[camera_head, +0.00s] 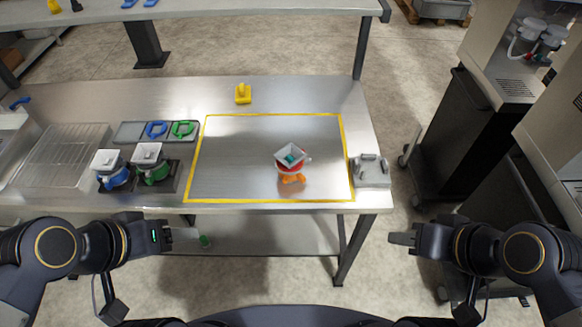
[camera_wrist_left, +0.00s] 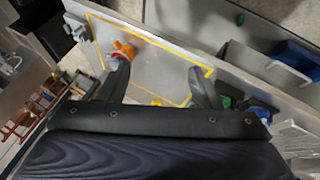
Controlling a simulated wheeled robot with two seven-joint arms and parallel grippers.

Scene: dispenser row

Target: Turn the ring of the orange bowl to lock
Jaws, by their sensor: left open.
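The orange bowl's unit has a pale square hopper (camera_head: 291,155) on top, a red band (camera_head: 290,169) below and an orange lobed part (camera_head: 292,179) at its front. It stands upright inside the yellow outline, right of its middle. I cannot tell the ring's exact turn. The orange part also shows in the left wrist view (camera_wrist_left: 125,48), beyond one finger. My left gripper (camera_head: 165,235) is open and empty, in front of the table edge, well left of the bowl. My right gripper (camera_head: 398,239) is off the table's front right corner, apart from everything; its jaws are too small to read.
A blue unit (camera_head: 113,172) and a green unit (camera_head: 150,165) stand at left. Blue and green rings (camera_head: 183,129) lie behind them. A yellow piece (camera_head: 243,95) is at the back; a grey fixture (camera_head: 370,172) is at the right edge. The outlined area's left half is clear.

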